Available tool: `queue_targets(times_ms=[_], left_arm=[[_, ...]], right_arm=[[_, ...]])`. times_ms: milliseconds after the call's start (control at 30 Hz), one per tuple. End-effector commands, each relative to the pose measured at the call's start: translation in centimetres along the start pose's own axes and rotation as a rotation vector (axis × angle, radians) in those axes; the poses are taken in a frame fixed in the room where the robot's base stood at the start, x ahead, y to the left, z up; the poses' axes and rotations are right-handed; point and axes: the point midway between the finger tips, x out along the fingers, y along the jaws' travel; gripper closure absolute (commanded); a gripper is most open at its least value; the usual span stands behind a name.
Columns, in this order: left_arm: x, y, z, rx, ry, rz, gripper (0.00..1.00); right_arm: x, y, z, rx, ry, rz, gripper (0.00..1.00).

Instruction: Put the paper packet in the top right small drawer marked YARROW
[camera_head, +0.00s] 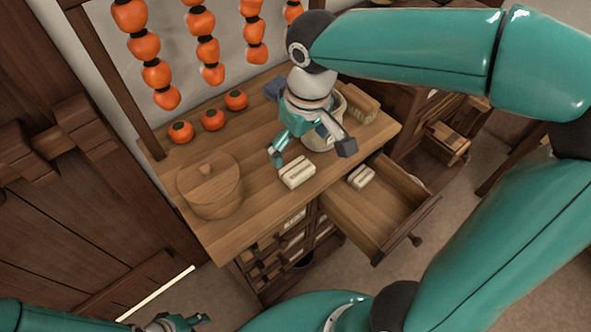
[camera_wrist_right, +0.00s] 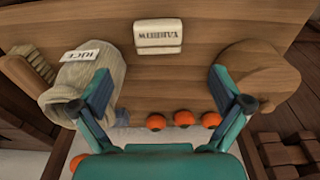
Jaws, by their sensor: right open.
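A small cream paper packet (camera_head: 298,172) lies flat on the wooden counter near its front edge. My right gripper (camera_head: 311,152) is open and empty above the counter, behind the packet. In the wrist view the open gripper (camera_wrist_right: 160,76) has the packet ahead, between and beyond its fingertips. A drawer (camera_head: 388,208) at the counter's right end is pulled out, with a similar pale packet (camera_head: 361,177) inside. Its marking is not visible. My left gripper (camera_head: 176,322) is cut off at the bottom edge.
A lidded wooden tub (camera_head: 210,188) stands left on the counter (camera_head: 255,180). A sack (camera_wrist_right: 75,92) labelled RICE and a wooden brush (camera_head: 360,103) stand right. Several persimmons (camera_head: 213,120) sit behind; more hang on strings. Closed small drawers (camera_head: 285,250) face the front.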

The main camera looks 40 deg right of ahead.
Motion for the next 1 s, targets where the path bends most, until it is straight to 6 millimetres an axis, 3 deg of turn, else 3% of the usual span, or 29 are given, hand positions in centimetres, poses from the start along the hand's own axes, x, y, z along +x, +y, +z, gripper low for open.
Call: queue_targets(times_ms=[133, 433, 700, 1000], left_arm=[[0.2, -0.1, 0.0, 0.0, 0.0, 0.0, 0.6], [0.1, -0.1, 0.0, 0.0, 0.001, 0.0, 0.6], [0.0, 0.0, 0.0, 0.0, 0.001, 0.0, 0.6], [0.0, 0.0, 0.0, 0.0, 0.0, 0.0, 0.6]], right_arm=[[2.7, 0.0, 0.0, -0.001, -0.004, 0.001, 0.0], [4.7, -0.1, 0.0, -0.003, -0.002, -0.001, 0.0], [8.3, 0.2, 0.1, -0.004, -0.002, 0.0, 0.0], [9.1, 0.1, 0.0, -0.005, 0.001, -0.001, 0.0]])
